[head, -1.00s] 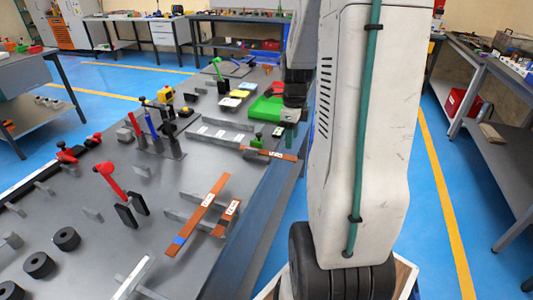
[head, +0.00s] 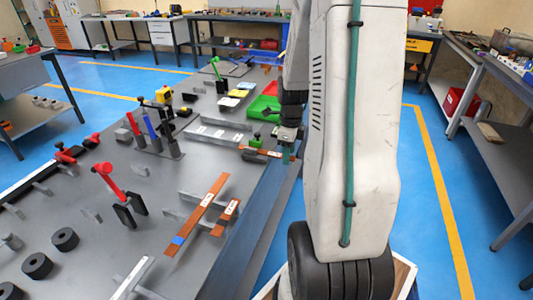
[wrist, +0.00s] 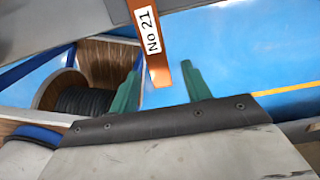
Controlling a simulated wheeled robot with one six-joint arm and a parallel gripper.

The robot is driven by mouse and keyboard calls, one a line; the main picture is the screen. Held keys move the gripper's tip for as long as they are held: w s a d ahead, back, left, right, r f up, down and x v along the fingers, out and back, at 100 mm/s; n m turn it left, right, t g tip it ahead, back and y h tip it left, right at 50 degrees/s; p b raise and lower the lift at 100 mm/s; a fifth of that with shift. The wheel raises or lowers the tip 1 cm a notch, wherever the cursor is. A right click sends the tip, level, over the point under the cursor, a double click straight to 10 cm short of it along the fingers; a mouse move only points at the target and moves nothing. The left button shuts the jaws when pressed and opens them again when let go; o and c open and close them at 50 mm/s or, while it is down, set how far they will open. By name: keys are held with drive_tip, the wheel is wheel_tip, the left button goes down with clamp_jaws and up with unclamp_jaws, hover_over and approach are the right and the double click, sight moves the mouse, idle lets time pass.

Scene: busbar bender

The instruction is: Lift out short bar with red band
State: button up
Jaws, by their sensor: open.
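A short copper bar (head: 262,153) with a white label lies at the table's right edge, by a small green-knobbed clamp (head: 255,141). My gripper (head: 286,158) is at its right end, with green fingers pointing down. In the wrist view my gripper (wrist: 160,68) is open, and the bar's copper end (wrist: 158,68), labelled "No 21", shows between the fingers with a gap on each side. I cannot make out a red band on it. Another short copper bar (head: 226,217) and a long one with a blue band (head: 202,212) lie nearer on grey supports.
A red-handled lever tool (head: 110,180) and black rings (head: 37,266) stand on the grey table to the left. A green tray (head: 264,107) lies beyond the clamp. Blue floor with a yellow line (head: 440,180) is open to the right, before a side bench (head: 500,110).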

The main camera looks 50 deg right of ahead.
drive_tip(key=shift+f, duration=0.2)
drive_tip(key=shift+c, duration=0.3)
clamp_jaws()
drive_tip(key=shift+r, duration=0.1)
